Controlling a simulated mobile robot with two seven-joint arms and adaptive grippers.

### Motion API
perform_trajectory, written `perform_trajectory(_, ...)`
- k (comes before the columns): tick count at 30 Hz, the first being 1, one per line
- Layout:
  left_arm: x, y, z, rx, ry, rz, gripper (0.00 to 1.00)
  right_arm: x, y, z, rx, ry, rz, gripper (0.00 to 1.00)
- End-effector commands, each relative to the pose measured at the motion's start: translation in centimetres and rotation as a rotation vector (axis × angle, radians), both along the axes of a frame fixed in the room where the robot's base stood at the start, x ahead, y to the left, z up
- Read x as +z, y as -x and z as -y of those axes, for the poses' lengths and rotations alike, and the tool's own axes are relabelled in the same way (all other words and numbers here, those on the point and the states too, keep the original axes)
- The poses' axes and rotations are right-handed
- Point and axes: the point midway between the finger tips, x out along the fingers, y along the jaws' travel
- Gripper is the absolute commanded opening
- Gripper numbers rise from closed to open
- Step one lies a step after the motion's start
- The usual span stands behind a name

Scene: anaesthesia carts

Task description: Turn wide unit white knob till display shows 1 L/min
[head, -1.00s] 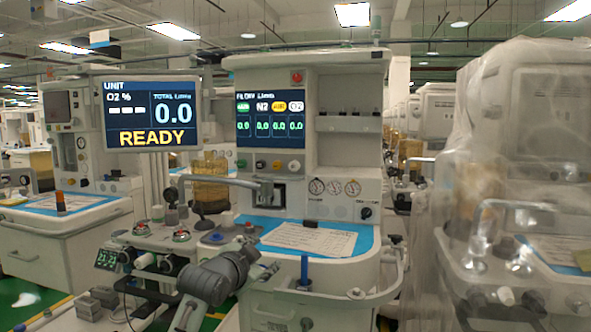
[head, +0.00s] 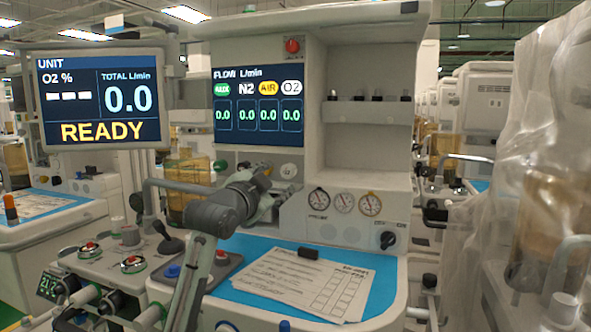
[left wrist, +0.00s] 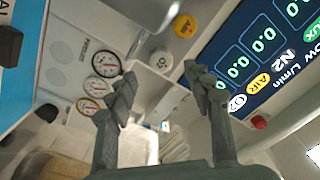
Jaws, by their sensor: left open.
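The white knob (head: 291,170) sits at the right end of the knob row below the flow display (head: 258,108). That display shows 0.0 in all its columns. The unit display (head: 100,100) reads TOTAL 0.0 L/min and READY. My left gripper (head: 262,178) is raised in front of the panel, just left of and below the white knob. In the left wrist view its two fingers (left wrist: 162,82) are spread and empty. The white knob (left wrist: 160,61) shows between and beyond the fingertips, apparently untouched, with the yellow AIR knob (left wrist: 184,26) beside it. My right gripper is out of view.
Gauges (head: 343,201) and a black knob (head: 388,240) lie right of the gripper. Papers (head: 305,283) lie on the blue worktop (head: 240,258) below. A metal rail (head: 180,187) is at left. A plastic-covered cart (head: 545,190) stands at right.

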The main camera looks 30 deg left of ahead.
Motion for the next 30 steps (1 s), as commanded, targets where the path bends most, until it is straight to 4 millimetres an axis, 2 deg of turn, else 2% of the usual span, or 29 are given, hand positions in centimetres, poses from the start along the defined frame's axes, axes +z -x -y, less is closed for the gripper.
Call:
perform_trajectory(5, 0.1, -2.0, -0.5, 0.000, 0.002, -0.001, 0.51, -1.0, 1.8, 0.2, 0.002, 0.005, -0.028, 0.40)
perform_trajectory(8, 0.1, -3.7, -0.9, 0.000, 0.003, -0.001, 0.51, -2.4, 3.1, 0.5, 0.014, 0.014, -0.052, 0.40)
perform_trajectory(15, 0.1, -6.7, -1.6, -0.001, 0.001, 0.000, 0.51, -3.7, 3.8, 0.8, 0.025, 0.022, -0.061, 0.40)
perform_trajectory(26, -0.1, -7.5, -1.8, -0.001, 0.000, -0.001, 0.51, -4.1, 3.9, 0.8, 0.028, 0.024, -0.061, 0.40)
perform_trajectory(30, -0.1, -7.5, -1.8, -0.001, 0.000, -0.001, 0.36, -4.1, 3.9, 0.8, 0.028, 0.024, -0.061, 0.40)
